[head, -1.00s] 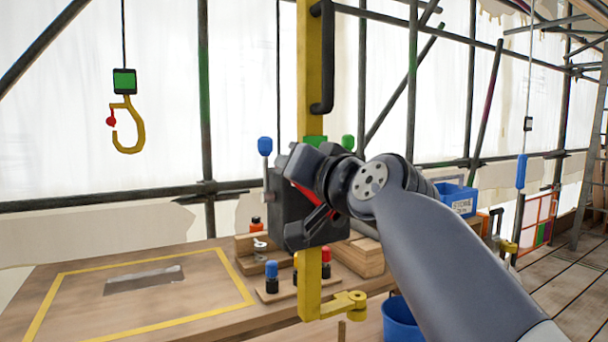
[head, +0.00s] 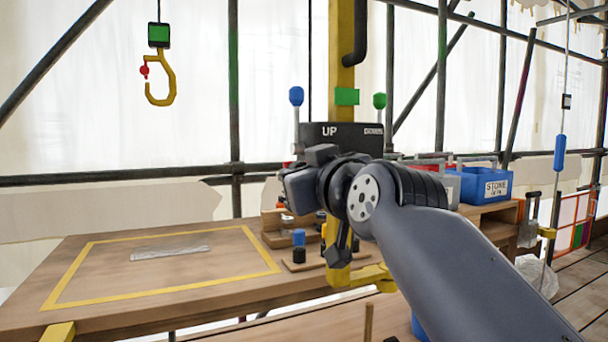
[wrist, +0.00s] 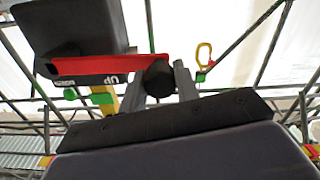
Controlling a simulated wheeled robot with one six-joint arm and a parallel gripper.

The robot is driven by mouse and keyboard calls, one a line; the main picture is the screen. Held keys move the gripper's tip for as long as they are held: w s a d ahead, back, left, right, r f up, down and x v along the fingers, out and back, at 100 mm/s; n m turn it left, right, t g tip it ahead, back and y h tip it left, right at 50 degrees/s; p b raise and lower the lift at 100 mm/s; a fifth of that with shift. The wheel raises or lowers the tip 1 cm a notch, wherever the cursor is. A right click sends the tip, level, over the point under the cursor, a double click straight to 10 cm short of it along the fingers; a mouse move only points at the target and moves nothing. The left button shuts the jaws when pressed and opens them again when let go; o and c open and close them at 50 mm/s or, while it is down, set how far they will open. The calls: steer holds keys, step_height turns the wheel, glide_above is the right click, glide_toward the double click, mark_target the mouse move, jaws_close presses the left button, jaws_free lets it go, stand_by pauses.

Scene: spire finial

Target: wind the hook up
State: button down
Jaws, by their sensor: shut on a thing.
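The yellow hook (head: 160,90) with a red latch hangs at the upper left of the head view under a green-and-black block (head: 158,36). It also shows small in the wrist view (wrist: 203,56). The black winch box (head: 345,134), marked UP, is on the yellow post (head: 341,60). In the wrist view a red crank arm (wrist: 95,67) carries a dark round grip (wrist: 157,79). My gripper (wrist: 160,84) has a grey finger on each side of this grip and is shut on it. In the head view my wrist hides the crank and the lower box.
A wooden bench (head: 110,265) with a yellow taped outline stands at left. A blue-topped peg (head: 299,240) stands on it near my wrist. A blue bin (head: 485,188) is at right. Blue- and green-tipped levers flank the box. Scaffold poles stand behind.

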steer(key=shift+f, duration=0.35)
steer(key=c, duration=1.1)
jaws_free()
steer(key=shift+o, duration=0.2)
